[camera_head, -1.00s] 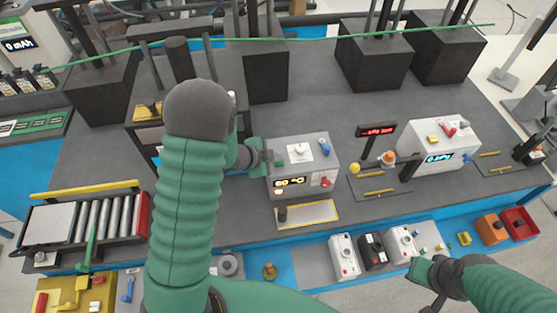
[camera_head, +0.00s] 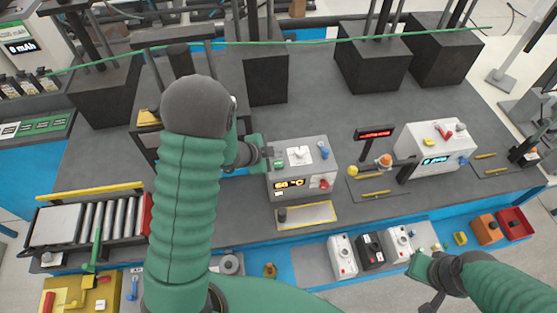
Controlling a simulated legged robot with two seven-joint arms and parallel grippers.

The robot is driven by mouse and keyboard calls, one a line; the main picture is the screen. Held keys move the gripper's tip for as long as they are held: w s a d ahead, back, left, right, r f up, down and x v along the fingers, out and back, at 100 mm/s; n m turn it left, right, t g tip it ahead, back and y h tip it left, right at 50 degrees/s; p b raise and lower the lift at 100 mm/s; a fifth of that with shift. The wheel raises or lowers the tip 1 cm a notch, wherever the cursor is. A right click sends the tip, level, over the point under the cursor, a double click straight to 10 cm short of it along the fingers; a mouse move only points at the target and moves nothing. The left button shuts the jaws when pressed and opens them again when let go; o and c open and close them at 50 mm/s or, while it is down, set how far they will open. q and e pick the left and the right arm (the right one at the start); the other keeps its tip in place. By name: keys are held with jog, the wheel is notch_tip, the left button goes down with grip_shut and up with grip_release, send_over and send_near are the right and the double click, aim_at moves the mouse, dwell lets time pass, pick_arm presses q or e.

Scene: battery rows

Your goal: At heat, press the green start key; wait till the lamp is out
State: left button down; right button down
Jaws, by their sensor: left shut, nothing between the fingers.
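The heat box (camera_head: 301,172) is a light grey unit at mid-table with a lit orange display (camera_head: 289,184) that seems to read about 60 °C. The green start key (camera_head: 279,164) is on its top left corner. My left gripper (camera_head: 268,154) is shut and empty, its tip just above and left of the green key; I cannot tell whether they touch. A red knob (camera_head: 322,184) sits on the box's front right. I cannot make out which part is the lamp or whether it is lit. My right gripper (camera_head: 420,267) is low at the right, away from the box.
A framed tray (camera_head: 306,214) lies in front of the box. A red-lit sign (camera_head: 376,133) and a white unit with a blue display (camera_head: 436,161) stand to the right. A roller conveyor (camera_head: 100,222) is at the left. Small devices (camera_head: 371,250) line the front edge.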

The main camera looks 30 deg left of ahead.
aim_at(272, 179)
pick_arm(q)
notch_tip(272, 179, up, 3)
jog(key=shift+r+p, duration=0.15)
jog(key=shift+p, duration=1)
jog(key=shift+f+b, duration=0.25)
jog(key=shift+b, duration=0.2)
jog(key=s+f+n+y+b, duration=0.1)
jog(key=n+b, duration=0.1)
jog(key=b, duration=0.1)
jog(key=s+f+n+g+y+b, duration=0.1)
jog(key=f+n+b, duration=0.1)
jog(key=b, duration=0.1)
jog(key=shift+s+a+f+n+y+b, duration=0.15)
jog(key=shift+s+n+y+b, duration=0.15)
jog(key=shift+s+n, duration=0.1)
jog(key=s+d+f+n+g+b, duration=0.2)
jog(key=s+d+n+b, duration=0.1)
jog(key=s, duration=0.5)
jog(key=s+d+f+n+g+b, duration=0.2)
jog(key=s+d+n+g+b, duration=0.1)
jog(key=s, duration=0.6)
jog(key=shift+d+f+n+b, duration=0.3)
jog(key=shift+d+n+b, duration=0.05)
jog(key=shift+d+n, duration=0.45)
